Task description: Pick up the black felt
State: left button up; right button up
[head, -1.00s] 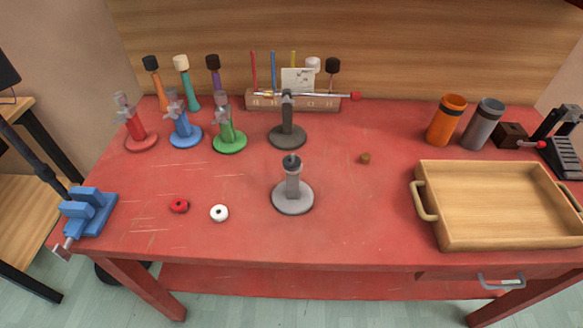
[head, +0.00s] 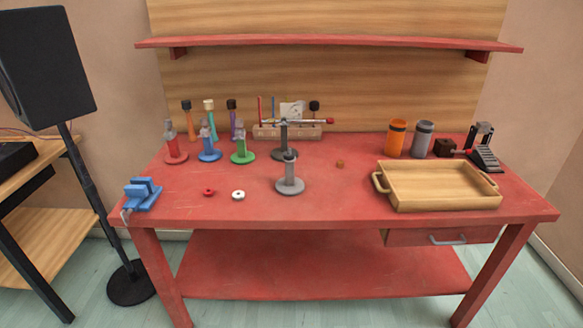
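I cannot clearly pick out a loose black felt on the red workbench (head: 330,208). A grey stand (head: 289,186) with a round base stands upright near the middle, and its post has a small dark top (head: 290,155); I cannot tell whether this is the black felt. A red felt ring (head: 209,192) and a white felt ring (head: 238,195) lie flat to the left of the stand. Neither of my grippers is in view.
A wooden tray (head: 390,204) is at right, with orange (head: 396,138) and grey (head: 423,140) cups behind it. A blue vise (head: 142,194) is at the left edge. A dark stand (head: 283,141) and several coloured stands are behind. The front middle is clear.

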aim_at(286, 157)
jog(key=z, duration=0.8)
jog(key=i, duration=1.25)
jog(key=u, duration=0.45)
